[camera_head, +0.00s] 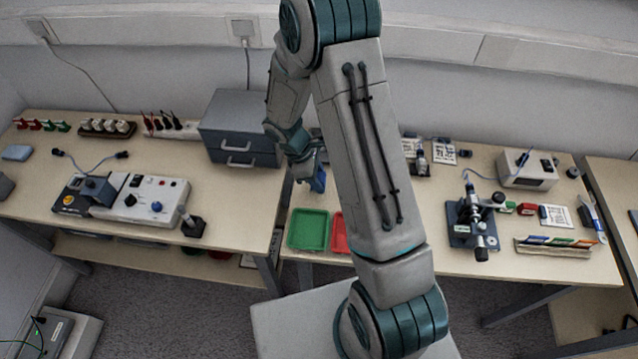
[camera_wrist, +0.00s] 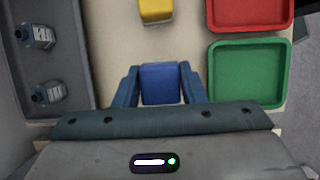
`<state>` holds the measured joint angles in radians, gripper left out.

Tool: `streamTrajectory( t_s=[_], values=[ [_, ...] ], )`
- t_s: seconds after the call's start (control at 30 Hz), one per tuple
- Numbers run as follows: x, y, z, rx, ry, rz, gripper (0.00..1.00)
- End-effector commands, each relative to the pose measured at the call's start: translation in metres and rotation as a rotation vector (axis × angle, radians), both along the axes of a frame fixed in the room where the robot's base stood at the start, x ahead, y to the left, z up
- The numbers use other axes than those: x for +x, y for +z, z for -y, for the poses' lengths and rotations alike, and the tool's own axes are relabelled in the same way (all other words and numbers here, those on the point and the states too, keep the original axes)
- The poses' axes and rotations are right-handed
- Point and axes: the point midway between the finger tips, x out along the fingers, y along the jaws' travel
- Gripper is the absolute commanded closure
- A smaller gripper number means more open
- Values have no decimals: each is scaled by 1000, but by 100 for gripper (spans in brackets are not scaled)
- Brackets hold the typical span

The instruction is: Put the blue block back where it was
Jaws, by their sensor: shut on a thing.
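The blue block (camera_wrist: 160,84) sits between the two blue fingers of my gripper (camera_wrist: 160,80) in the wrist view. The fingers are shut on its left and right sides. I cannot tell from these views whether the block touches the table. A yellow block (camera_wrist: 156,10) lies ahead of the gripper on the bare table in the wrist view.
A green tray (camera_head: 290,230) and a red tray (camera_head: 337,232) stand side by side on the table. In the wrist view a grey tray (camera_wrist: 73,95) with two bottles is at left. A grey drawer unit (camera_head: 240,128) and a microscope (camera_head: 474,215) stand farther off to either side.

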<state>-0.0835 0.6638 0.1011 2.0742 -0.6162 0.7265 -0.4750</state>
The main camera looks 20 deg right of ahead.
Motion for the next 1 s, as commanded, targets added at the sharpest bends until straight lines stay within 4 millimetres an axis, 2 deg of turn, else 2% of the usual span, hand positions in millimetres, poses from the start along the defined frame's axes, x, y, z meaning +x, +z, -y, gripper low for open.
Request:
streamTrajectory(
  t_s=[0.1,0.23,0.67,0.7,0.77,1.0],
  values=[
    [-1,-17,0,0,3,-5,88],
    [-1,-30,0,-1,2,-3,88],
    [0,-37,0,0,2,0,88],
    [0,-37,0,0,2,0,57],
    [0,-36,0,0,2,-1,41],
    [0,-36,0,0,2,-1,41]
  ],
)
